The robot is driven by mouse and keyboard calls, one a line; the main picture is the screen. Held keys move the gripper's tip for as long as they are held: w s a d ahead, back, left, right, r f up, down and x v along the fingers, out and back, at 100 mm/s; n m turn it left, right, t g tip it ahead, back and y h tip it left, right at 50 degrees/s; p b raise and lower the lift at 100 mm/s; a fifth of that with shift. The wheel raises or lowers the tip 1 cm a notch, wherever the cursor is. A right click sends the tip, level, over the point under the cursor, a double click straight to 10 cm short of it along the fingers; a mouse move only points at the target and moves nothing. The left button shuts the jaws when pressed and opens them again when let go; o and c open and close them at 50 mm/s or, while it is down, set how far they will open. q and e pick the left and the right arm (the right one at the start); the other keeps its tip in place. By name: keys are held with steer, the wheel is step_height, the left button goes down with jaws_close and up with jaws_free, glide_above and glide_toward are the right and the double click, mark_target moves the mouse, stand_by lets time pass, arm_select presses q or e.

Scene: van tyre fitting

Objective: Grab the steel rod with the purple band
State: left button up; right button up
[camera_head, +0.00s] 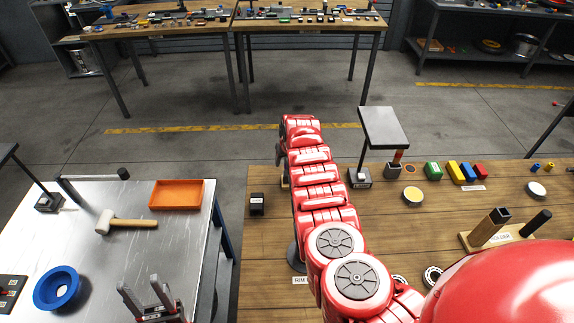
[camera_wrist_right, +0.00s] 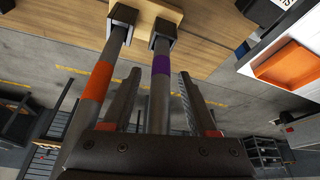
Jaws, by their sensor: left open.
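The steel rod with the purple band (camera_wrist_right: 161,64) shows in the right wrist view, its far end at a dark square socket on a wooden block (camera_wrist_right: 158,10). A second rod with an orange band (camera_wrist_right: 97,80) stands to its left. My right gripper (camera_wrist_right: 160,88) is open, one finger on each side of the purple-banded rod in the picture, with a gap at the right finger. I cannot tell how deep the rod sits between the fingers. In the head view my arm hides both rods and this gripper. My left gripper (camera_head: 146,290) is open and empty over the metal table.
The metal table (camera_head: 150,262) holds a mallet (camera_head: 128,222), an orange tray (camera_head: 176,195) and a blue ring (camera_head: 57,288). The wooden table (camera_head: 262,225) carries a raised grey plate (camera_head: 384,127), coloured blocks (camera_head: 462,171) and a labelled holder (camera_head: 512,238).

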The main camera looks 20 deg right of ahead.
jaws_close()
stand_by(1.3)
